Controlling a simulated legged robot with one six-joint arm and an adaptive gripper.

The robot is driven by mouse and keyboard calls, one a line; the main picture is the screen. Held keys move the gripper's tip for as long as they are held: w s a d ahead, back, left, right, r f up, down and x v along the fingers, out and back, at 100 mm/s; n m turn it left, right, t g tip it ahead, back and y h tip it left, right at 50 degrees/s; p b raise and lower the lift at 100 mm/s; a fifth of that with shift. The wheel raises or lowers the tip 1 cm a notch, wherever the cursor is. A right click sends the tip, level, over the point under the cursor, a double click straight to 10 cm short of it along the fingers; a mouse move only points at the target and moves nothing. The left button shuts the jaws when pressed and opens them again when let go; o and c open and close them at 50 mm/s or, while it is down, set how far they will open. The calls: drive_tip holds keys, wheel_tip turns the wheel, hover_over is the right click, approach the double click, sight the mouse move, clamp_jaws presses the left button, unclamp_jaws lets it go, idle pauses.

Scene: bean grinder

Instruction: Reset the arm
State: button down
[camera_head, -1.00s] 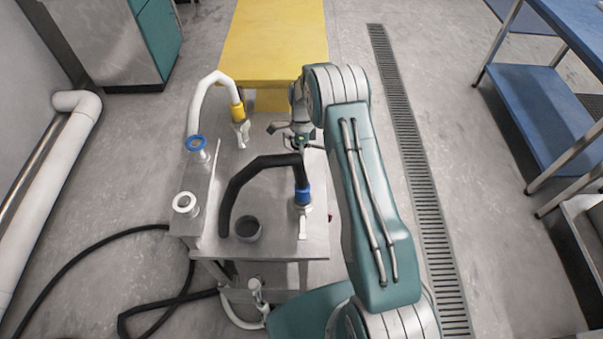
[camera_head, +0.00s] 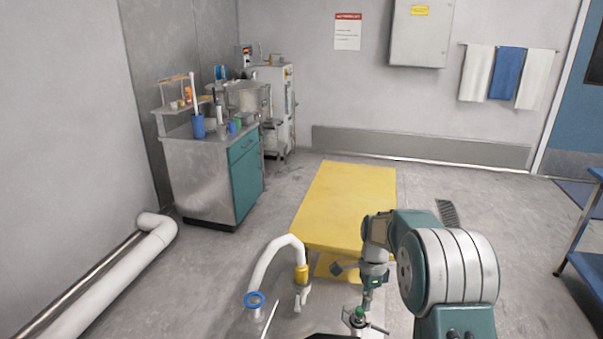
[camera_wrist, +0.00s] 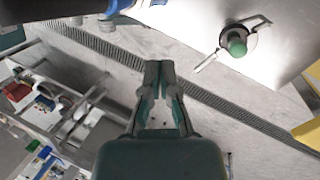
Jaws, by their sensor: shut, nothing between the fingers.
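My arm reaches in from the lower right of the head view, bent at a large joint. My gripper (camera_head: 368,298) hangs at its end, above the right side of the steel table. In the wrist view my gripper (camera_wrist: 158,70) is shut, its fingertips together with nothing between them. A green-knobbed valve (camera_head: 358,313) sits just below and left of my gripper in the head view. The valve also shows in the wrist view (camera_wrist: 237,47), up and right of the fingertips and apart from them.
A white hose (camera_head: 268,258) with a yellow collar and a blue ring stands left of my gripper. A yellow platform (camera_head: 345,205) lies beyond it. A steel cabinet (camera_head: 195,180) stands at the left, and a blue shelf (camera_head: 588,275) at the right edge.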

drive_tip(key=s+r+n+t, duration=0.2)
drive_tip(key=s+r+n, duration=0.3)
drive_tip(key=r, duration=0.4)
drive_tip(key=s+r+n+t, duration=0.2)
drive_tip(key=s+r+n, duration=0.1)
drive_tip(key=s+r, duration=0.45)
drive_tip(key=s+r+n+t, duration=0.1)
drive_tip(key=s+n, duration=0.3)
drive_tip(key=s, duration=0.4)
drive_tip(key=s+a+r+n+t+h, duration=0.1)
drive_tip(key=s+r+n+t, duration=0.1)
drive_tip(key=s, duration=0.6)
drive_tip(key=shift+s+r+n+t, duration=0.2)
drive_tip(key=shift+n+t, duration=0.7)
drive_tip(key=shift+n, duration=0.3)
